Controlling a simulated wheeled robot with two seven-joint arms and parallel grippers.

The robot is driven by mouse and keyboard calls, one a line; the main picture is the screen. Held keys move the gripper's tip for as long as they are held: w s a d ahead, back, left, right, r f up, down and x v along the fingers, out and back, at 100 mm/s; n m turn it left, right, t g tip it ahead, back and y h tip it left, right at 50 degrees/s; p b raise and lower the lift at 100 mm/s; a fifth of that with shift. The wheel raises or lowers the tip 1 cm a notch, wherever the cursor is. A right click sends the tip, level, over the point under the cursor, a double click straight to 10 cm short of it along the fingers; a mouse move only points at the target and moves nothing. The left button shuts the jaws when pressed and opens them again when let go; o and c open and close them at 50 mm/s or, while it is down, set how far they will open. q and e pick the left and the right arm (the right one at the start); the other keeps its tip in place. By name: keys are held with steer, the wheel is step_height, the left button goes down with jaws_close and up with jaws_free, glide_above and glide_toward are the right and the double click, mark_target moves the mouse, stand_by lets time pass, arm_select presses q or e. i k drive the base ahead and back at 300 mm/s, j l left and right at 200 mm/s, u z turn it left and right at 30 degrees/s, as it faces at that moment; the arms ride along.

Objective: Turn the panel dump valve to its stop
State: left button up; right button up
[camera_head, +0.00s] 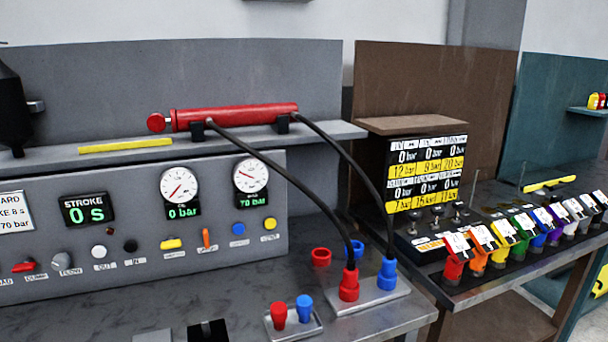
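The grey control panel (130,213) stands on the bench at the left of the head view. A small red handle (24,267) sits low at its left end, beside a label that appears to read DUMP. The handle lies roughly level, tilted slightly. The panel's left end is cut off by the picture edge. The stroke display (88,209) reads 0 s. The left gauge (182,189) reads 0 bar and the right gauge (250,178) reads 70 bar. I cannot make out either gripper.
A grey flow knob (64,262) is right of the red handle. A red cylinder (235,117) lies above the panel, its black hoses reaching red (349,286) and blue (386,274) couplings. A dark block (208,331), unclear what, shows at the bottom edge.

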mark_target(28, 265)
steer(key=u, duration=1.55)
steer(key=j+z, duration=0.1)
